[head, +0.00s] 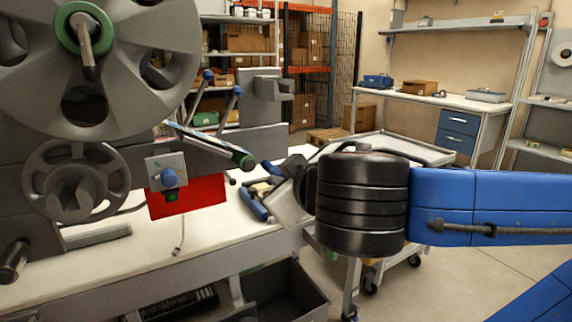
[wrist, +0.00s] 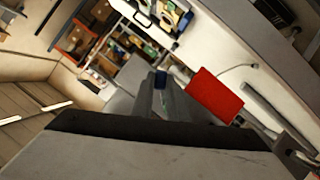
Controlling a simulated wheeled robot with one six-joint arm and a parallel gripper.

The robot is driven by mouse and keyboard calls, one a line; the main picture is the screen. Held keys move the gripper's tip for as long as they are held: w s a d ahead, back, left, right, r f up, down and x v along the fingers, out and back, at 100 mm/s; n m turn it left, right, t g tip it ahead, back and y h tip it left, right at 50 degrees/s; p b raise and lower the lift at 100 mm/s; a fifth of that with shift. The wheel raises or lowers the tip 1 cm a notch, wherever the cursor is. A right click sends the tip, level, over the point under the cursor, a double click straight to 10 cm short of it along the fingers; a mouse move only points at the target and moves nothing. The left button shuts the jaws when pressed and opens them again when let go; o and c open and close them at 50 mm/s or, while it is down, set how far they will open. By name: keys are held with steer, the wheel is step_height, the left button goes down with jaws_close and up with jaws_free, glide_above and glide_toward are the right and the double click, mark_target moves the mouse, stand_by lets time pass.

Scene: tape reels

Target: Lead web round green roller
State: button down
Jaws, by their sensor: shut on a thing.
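The green roller (head: 243,159) is a thin bar end with a green collar on the left-hand machine, beside my gripper's tip. A pale, narrow strip that looks like the web (head: 190,133) runs down toward it from the left; its path round the roller is unclear. My gripper (head: 268,168) points left at the roller's end, partly hidden by my black wrist. In the wrist view my gripper (wrist: 160,86) has its fingers close together, with a small blue piece (wrist: 160,77) at their tips. What is held is hard to see, but appears to be the web's end.
A large grey reel (head: 140,105) and a smaller reel (head: 112,180) stand at left. A red panel (head: 190,197) hangs below the machine arm; it also shows in the wrist view (wrist: 214,95). Blue-capped posts (head: 237,91) rise behind the roller. A grey cart (head: 425,155) stands behind my arm.

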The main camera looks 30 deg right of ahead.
steer(key=a+f, duration=0.4)
steer(key=a, duration=0.3)
stand_by(0.5)
steer(key=shift+a+f, duration=0.15)
steer(key=shift+a, duration=0.05)
